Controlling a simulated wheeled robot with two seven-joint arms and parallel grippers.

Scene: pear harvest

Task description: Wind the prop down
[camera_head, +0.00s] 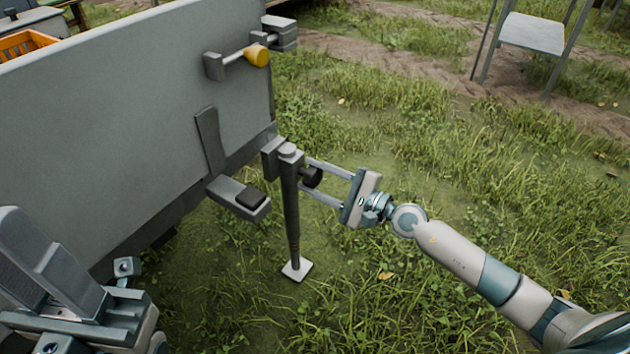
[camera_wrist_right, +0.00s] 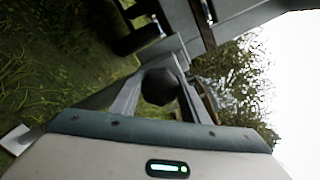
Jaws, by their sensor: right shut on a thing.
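The prop (camera_head: 291,205) is a dark upright post beside the grey trailer's corner, with a pale square foot (camera_head: 297,270) at the grass. A dark round knob (camera_head: 312,177) sticks out from its upper right side. My right gripper (camera_head: 314,182) reaches in from the right and is shut on the knob, one finger above and one below it. In the right wrist view the knob (camera_wrist_right: 158,86) shows between the two fingers. My left gripper (camera_head: 70,285) is at the lower left, partly cut off by the frame, apart from the prop; its jaw opening is unclear.
The grey trailer wall (camera_head: 120,110) fills the left. A latch with an orange-yellow knob (camera_head: 257,55) and a bracket with a black pad (camera_head: 250,197) stick out near the prop. A grey-topped stand (camera_head: 533,33) is at the far right. Open grass lies right of the prop.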

